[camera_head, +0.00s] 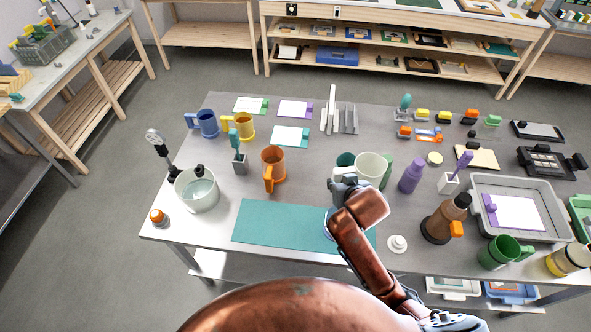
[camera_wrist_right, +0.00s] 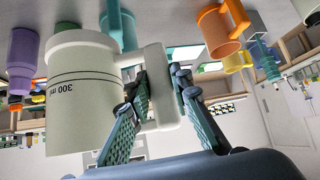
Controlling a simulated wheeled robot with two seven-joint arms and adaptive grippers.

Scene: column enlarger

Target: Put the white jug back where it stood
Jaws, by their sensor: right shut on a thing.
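The white jug (camera_head: 372,167) is upright over the right-centre of the grey table in the head view. The right wrist view is upside down and shows the jug (camera_wrist_right: 85,95) close, with a "300 ml" mark. My right gripper (camera_head: 346,188) is at the jug's left side. In the wrist view its fingers (camera_wrist_right: 158,105) are closed on the jug's handle. I cannot tell whether the jug's base touches the table. My left gripper is not in view.
A teal jug (camera_head: 345,160) stands just behind left, and a green item (camera_head: 387,171) shows close behind right. A purple bottle (camera_head: 411,175) and brown bottle (camera_head: 441,222) stand right. An orange jug (camera_head: 273,168) is left.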

